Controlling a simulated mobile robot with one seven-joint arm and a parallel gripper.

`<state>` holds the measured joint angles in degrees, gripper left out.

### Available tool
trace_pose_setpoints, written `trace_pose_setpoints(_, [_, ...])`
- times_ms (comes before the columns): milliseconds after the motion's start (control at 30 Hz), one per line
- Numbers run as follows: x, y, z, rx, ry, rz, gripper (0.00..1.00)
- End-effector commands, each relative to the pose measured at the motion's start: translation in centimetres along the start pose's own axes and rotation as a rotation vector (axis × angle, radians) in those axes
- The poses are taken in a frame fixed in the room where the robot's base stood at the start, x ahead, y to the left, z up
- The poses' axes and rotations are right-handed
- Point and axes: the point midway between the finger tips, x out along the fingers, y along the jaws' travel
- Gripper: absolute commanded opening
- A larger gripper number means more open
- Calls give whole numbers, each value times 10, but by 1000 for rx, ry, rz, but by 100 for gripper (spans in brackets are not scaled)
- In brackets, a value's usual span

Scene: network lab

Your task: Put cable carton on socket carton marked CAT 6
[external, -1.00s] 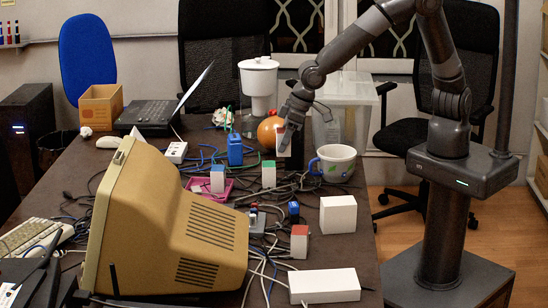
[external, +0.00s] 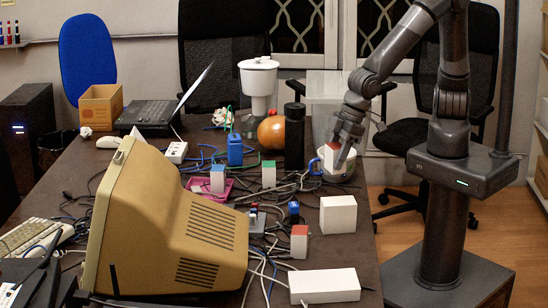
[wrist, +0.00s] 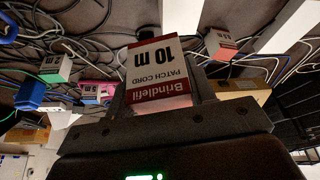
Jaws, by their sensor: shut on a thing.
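My gripper (external: 344,157) is shut on the cable carton (external: 332,157), a small white box with red, and holds it in the air at the mug. In the wrist view the carton (wrist: 160,68) reads "Brindlefil PATCH CORD 10 m" and sits between the fingers (wrist: 165,112).
The mug (external: 335,169) stands near the right table edge, partly hidden by my gripper. A dark cylinder (external: 294,137) stands left of it. Two plain white boxes (external: 338,214) (external: 325,286) lie nearer the front. Cables cover the middle. A big beige monitor (external: 170,225) fills the front left.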

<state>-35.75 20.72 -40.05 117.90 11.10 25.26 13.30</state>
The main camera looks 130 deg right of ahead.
Motion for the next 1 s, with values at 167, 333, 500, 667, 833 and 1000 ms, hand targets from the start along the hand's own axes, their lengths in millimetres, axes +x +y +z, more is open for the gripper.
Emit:
trace_pose_setpoints(167, [20,-32,4,-1,0,1,24])
trace_pose_setpoints(333, [27,-44,5,1,1,0,24])
trace_pose_setpoints(500, [42,-44,11,1,-1,2,24])
trace_pose_setpoints(667, [62,-44,20,2,-1,1,24])
trace_pose_setpoints(833, [64,-44,20,1,1,0,24])
trace_pose_setpoints(1000, [66,-44,21,1,1,0,24])
